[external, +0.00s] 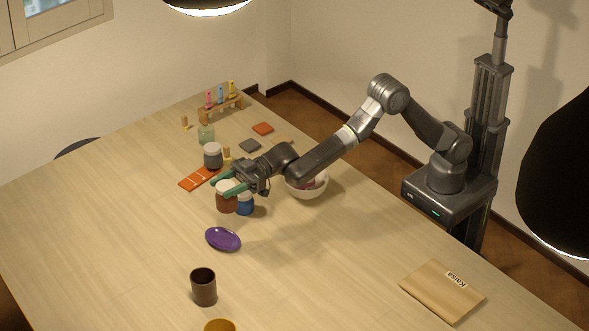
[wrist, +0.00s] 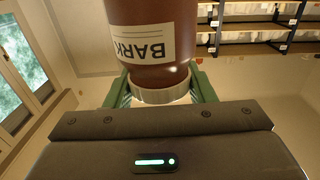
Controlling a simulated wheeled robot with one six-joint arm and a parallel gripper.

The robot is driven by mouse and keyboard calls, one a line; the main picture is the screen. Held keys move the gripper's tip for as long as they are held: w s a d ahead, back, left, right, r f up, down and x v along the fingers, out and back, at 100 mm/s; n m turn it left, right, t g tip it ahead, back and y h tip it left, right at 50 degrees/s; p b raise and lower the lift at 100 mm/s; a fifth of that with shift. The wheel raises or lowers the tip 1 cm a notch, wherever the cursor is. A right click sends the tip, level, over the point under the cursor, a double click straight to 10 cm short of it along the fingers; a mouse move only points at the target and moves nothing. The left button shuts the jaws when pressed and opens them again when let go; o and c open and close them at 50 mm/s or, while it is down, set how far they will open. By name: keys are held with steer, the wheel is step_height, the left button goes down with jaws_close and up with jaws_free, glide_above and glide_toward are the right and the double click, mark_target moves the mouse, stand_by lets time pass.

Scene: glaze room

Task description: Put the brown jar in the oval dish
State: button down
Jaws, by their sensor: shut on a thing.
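The brown jar (external: 227,203) has a pale lid and stands upright beside a small blue jar. In the wrist view the brown jar (wrist: 165,70) appears upside down, with a white label reading "BARK". My gripper (external: 229,186) has green fingers and is shut on this jar at its lid. The fingers also show on either side of the lid in the wrist view (wrist: 162,90). I cannot tell whether the jar touches the table. The purple oval dish (external: 223,239) lies on the table in front of the jar and looks empty.
The blue jar (external: 245,204) is close to the held jar's right. A grey jar (external: 213,157), an orange palette (external: 199,178) and a white bowl (external: 307,186) are near the arm. The table's left side is clear.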

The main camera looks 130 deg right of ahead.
mark_target(229, 208)
steer(key=w+a+f, duration=0.1)
steer(key=f, duration=0.1)
steer(key=a+f, duration=0.1)
steer(key=w+a+f, duration=0.1)
steer(key=f, duration=0.1)
steer(key=shift+w+f, duration=0.3)
steer(key=shift+w, duration=0.05)
step_height(229, 208, down, 4)
steer(key=shift+r+p, duration=0.1)
steer(key=shift+p, duration=0.35)
steer(key=shift+d+f+b, duration=0.1)
steer(key=shift+f+b, duration=0.35)
steer(key=shift+b, duration=0.1)
steer(key=shift+s+f+b, duration=0.1)
steer(key=shift+f+b, duration=0.15)
steer(key=shift+b, duration=0.15)
steer(key=c, duration=0.7)
jaws_free()
steer(key=shift+f, duration=0.15)
steer(key=shift+o, duration=0.3)
